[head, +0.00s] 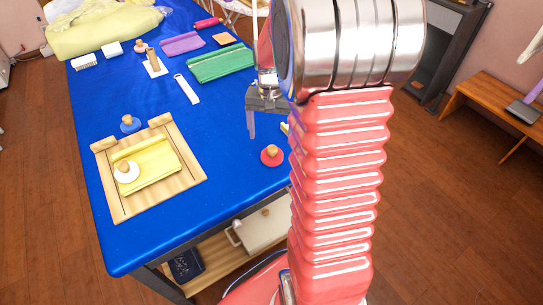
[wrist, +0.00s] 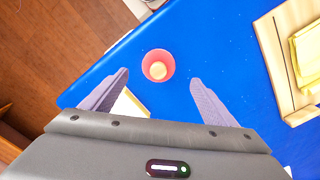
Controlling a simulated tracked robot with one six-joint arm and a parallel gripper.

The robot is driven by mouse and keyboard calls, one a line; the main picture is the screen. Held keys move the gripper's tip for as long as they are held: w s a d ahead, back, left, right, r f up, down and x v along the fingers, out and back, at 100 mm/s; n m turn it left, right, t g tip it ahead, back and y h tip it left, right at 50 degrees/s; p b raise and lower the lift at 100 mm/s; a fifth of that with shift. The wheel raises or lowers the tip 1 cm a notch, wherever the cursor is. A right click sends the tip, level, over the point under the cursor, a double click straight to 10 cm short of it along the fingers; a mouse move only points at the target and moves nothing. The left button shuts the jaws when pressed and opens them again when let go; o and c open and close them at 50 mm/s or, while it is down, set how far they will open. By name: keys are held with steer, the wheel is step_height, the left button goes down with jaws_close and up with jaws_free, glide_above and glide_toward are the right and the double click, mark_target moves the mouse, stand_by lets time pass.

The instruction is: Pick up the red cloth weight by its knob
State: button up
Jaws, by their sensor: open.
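The red cloth weight (head: 271,155) is a round red disc with a pale wooden knob. It stands on the blue table near the right edge. In the wrist view the red weight (wrist: 158,66) lies ahead of the fingertips, roughly midway between them, with its knob facing the camera. My gripper (head: 266,118) is open and empty above the table, farther back than the weight in the head view. Its two grey fingers also show in the wrist view (wrist: 160,80), apart from the weight. Part of my arm covers the table's right side.
A wooden board (head: 194,173) with yellow cloth and a white weight (head: 126,172) lies left. A blue weight (head: 130,124) stands behind it. Green cloth (head: 221,63) and purple cloth (head: 182,43) lie farther back.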

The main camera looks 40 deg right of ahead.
mark_target(272, 148)
steer(key=shift+f, duration=1.9)
steer(key=shift+d+f, duration=0.15)
steer(key=shift+f, duration=1.2)
steer(key=shift+d+f, duration=0.15)
steer(key=shift+f, duration=1.15)
steer(key=shift+w, duration=0.1)
steer(key=c, duration=1.6)
